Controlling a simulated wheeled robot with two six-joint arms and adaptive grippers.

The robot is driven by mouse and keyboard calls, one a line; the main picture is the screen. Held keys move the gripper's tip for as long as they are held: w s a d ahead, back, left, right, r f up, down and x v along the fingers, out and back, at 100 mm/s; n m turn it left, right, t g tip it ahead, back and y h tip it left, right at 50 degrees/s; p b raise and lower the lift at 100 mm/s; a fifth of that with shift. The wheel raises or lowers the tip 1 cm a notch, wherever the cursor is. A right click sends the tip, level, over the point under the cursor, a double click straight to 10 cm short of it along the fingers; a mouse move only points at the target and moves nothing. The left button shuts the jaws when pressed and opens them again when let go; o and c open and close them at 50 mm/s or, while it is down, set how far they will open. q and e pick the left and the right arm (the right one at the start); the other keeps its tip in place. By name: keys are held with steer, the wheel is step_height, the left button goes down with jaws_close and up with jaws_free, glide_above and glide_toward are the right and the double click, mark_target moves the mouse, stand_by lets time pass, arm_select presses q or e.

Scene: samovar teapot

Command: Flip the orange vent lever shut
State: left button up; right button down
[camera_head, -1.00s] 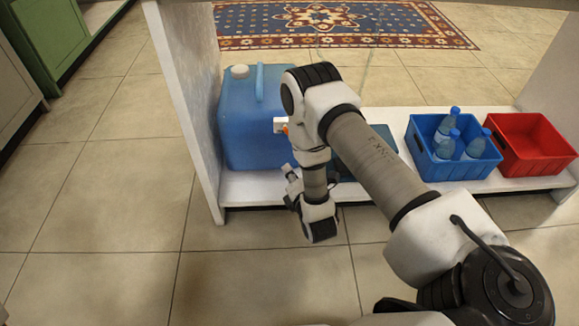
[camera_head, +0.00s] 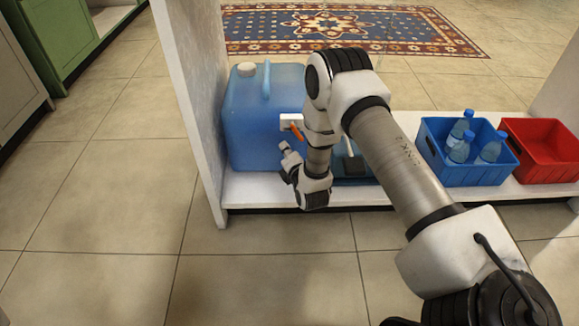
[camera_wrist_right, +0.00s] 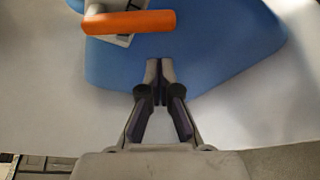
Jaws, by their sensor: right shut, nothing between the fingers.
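The blue jerrycan (camera_head: 245,120) stands upright on the white shelf at the left end. The orange vent lever (camera_head: 297,131) sits on a small white fitting (camera_head: 288,121) on the can's right side. In the wrist view the lever (camera_wrist_right: 128,21) lies across the top left, over its pale fitting (camera_wrist_right: 105,8). My right gripper (camera_head: 286,149) is just below and left of the lever in the head view. In the wrist view its fingertips (camera_wrist_right: 160,66) are together and empty, apart from the lever. My left gripper does not show.
A blue crate (camera_head: 433,168) with several bottles and a red crate (camera_head: 545,165) stand on the shelf at right. A white side panel (camera_head: 195,100) rises left of the jerrycan. A dark tray is partly hidden behind my arm. The tiled floor in front is clear.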

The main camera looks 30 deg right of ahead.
steer(key=shift+s+d+r+b, duration=0.2)
steer(key=shift+s+d+r, duration=0.25)
steer(key=shift+d, duration=0.15)
steer(key=shift+s+d+r+b, duration=0.15)
steer(key=shift+s+d+r, duration=0.25)
steer(key=shift+d, duration=0.2)
steer(key=s+a+r+n+g+p, duration=0.1)
steer(key=s+a+n+p, duration=0.1)
steer(key=s+p, duration=0.7)
steer(key=p, duration=0.8)
steer(key=shift+s+a+r+h+p, duration=0.2)
steer(key=shift+s+r+h+p, duration=0.1)
steer(key=shift+s+p, duration=0.1)
steer(key=shift+w, duration=0.15)
